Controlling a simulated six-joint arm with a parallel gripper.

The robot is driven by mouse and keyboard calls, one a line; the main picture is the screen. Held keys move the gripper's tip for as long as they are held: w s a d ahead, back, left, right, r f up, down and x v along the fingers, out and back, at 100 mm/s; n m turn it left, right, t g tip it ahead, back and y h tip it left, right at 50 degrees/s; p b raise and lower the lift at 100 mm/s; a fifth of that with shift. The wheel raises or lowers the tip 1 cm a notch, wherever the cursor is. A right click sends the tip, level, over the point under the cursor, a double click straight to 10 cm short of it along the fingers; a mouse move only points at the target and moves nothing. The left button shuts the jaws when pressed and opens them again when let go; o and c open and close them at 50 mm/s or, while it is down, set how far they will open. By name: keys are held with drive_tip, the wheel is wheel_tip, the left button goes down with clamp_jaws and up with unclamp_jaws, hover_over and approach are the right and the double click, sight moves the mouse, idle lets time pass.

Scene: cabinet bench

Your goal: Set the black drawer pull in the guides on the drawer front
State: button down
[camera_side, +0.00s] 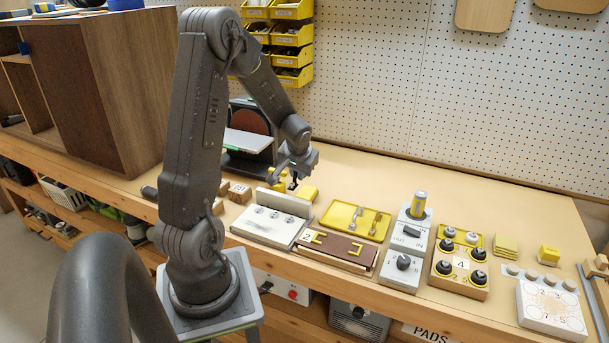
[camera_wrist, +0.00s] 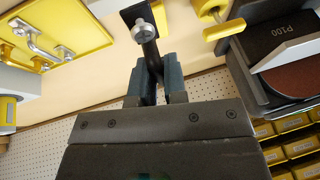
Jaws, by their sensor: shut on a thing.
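My gripper (camera_wrist: 152,78) is shut on the black drawer pull (camera_wrist: 151,52), a dark bar with a square end and a round silver knob, which sticks out past the fingertips. In the side view my gripper (camera_side: 295,178) is above the bench, behind the white block with dials; the pull looks small and dark below it. The drawer front (camera_side: 333,253) is a brown board lying flat near the front edge, marked 2, with yellow corner guides (camera_side: 357,251) on it. The pull is apart from it, up and to the left. The drawer front is not visible in the wrist view.
A yellow tray (camera_side: 337,218) with metal handles lies behind the drawer front. A white block with dials (camera_side: 267,229) stands left of it, a switch block (camera_side: 399,270) right. A sander (camera_side: 246,160) and yellow pieces (camera_side: 308,193) are near my gripper.

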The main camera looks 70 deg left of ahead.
drive_tip(key=c, duration=1.7)
unclamp_jaws()
clamp_jaws()
drive_tip(key=w+d+n+g+h, duration=0.1)
drive_tip(key=d+n+g, duration=0.1)
drive_tip(key=d+n, duration=0.4)
drive_tip(key=w+d+f+n+g, duration=0.1)
drive_tip(key=d+n+g, duration=0.1)
drive_tip(key=d+n, duration=0.4)
drive_tip(key=w+d+f+n+g+h, duration=0.1)
drive_tip(key=w+d+n+g, duration=0.1)
drive_tip(key=d+n, duration=0.3)
drive_tip(key=shift+d+f+n+h, duration=0.1)
drive_tip(key=shift+d+n+h, duration=0.25)
drive_tip(key=shift+d, duration=0.55)
drive_tip(key=shift+f+n, duration=0.25)
drive_tip(key=shift+f, duration=2.45)
